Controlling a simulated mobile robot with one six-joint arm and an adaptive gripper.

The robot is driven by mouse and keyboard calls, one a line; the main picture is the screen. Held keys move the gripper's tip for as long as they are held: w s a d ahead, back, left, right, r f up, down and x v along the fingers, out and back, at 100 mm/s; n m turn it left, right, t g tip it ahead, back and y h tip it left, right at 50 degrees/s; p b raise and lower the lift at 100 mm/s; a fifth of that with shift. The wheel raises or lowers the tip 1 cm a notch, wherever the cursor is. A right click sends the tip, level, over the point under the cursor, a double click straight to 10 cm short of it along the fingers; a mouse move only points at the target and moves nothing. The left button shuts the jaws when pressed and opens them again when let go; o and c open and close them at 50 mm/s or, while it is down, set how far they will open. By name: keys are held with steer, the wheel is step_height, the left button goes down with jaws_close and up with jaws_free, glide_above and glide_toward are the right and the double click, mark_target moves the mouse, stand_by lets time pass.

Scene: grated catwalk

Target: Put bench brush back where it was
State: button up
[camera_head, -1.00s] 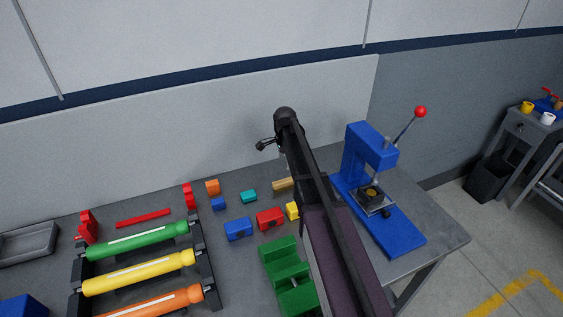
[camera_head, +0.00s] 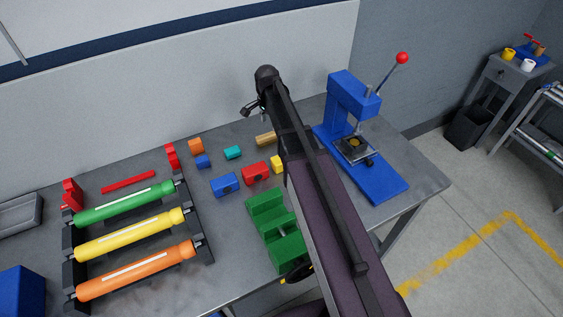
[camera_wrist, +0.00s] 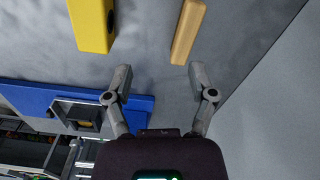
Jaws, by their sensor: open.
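No bristles show in any view, so I cannot clearly pick out the bench brush. A tan wooden bar (camera_head: 266,140) lies on the grey bench near the back wall; it may be the brush or only a block. It also shows at the top of the wrist view (camera_wrist: 188,30), beyond the fingertips and apart from them. My gripper (camera_wrist: 160,75) is open and empty, its two fingers spread above the bench. In the head view my arm hides most of the gripper and part of the bench.
A blue press (camera_head: 355,100) with a red-knobbed lever stands right of my arm. A yellow block (camera_wrist: 92,25) lies beside the tan bar.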

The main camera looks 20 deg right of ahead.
steer(key=s+n, duration=1.3)
steer(key=s, duration=0.8)
steer(key=shift+s+a, duration=0.35)
steer(key=shift+a, duration=0.1)
steer(key=shift+r, duration=0.1)
step_height(320, 180, up, 7)
steer(key=p, duration=0.7)
steer(key=shift+r+p, duration=0.2)
steer(key=shift+p, duration=0.1)
